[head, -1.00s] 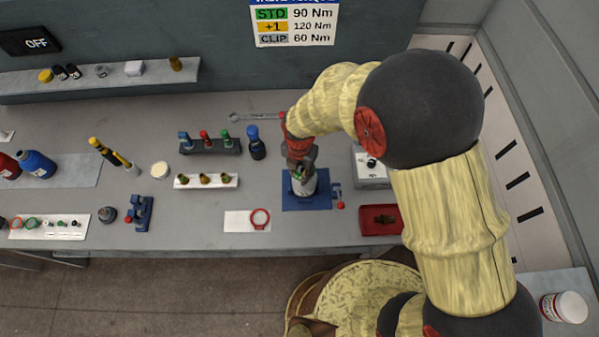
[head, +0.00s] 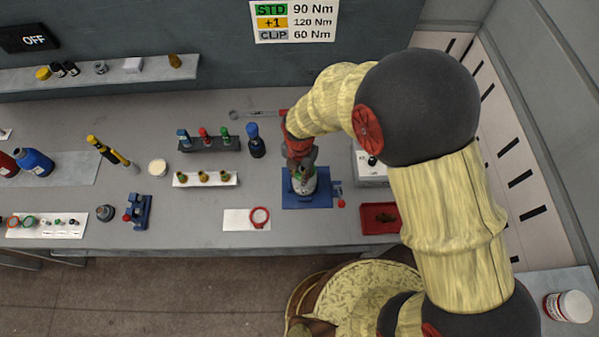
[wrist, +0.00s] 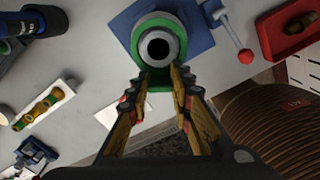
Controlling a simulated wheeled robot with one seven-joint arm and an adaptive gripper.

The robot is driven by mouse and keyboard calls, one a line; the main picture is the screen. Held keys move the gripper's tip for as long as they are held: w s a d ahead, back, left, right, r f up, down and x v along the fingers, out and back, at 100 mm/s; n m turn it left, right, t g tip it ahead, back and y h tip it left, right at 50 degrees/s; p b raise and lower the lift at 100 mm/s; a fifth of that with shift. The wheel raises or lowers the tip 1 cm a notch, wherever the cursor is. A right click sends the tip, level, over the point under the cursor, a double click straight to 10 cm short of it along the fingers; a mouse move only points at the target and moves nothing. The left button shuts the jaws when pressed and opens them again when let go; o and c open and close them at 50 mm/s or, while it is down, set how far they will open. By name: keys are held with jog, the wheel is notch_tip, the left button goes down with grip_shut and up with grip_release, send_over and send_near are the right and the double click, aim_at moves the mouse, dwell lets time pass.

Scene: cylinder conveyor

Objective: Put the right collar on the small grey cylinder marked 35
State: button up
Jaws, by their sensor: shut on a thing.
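A grey cylinder (head: 309,186) stands upright on the blue fixture (head: 320,201) on the bench. In the wrist view its round grey top (wrist: 173,47) shows a dark central hole, and a green collar (wrist: 143,30) appears as a ring around it. My gripper (wrist: 160,82) is shut on the near side of the green collar. In the head view my gripper (head: 301,165) hides much of the cylinder's top. I cannot tell how far down the collar sits, and no 35 mark is legible.
A red ring (head: 260,217) lies on a white card left of the fixture. A red-knobbed lever (head: 341,203) and a red tray (head: 377,231) are to the right. A rack of coloured tools (head: 207,145) and a white strip (head: 228,179) stand to the left.

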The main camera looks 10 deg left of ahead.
jog(key=shift+f+b, duration=0.4)
jog(key=shift+f, duration=0.25)
jog(key=o, duration=0.9)
jog(key=shift+o, duration=0.5)
jog(key=shift+r, duration=0.1)
jog(key=shift+r+p, duration=1.75)
jog(key=shift+r, duration=1.2)
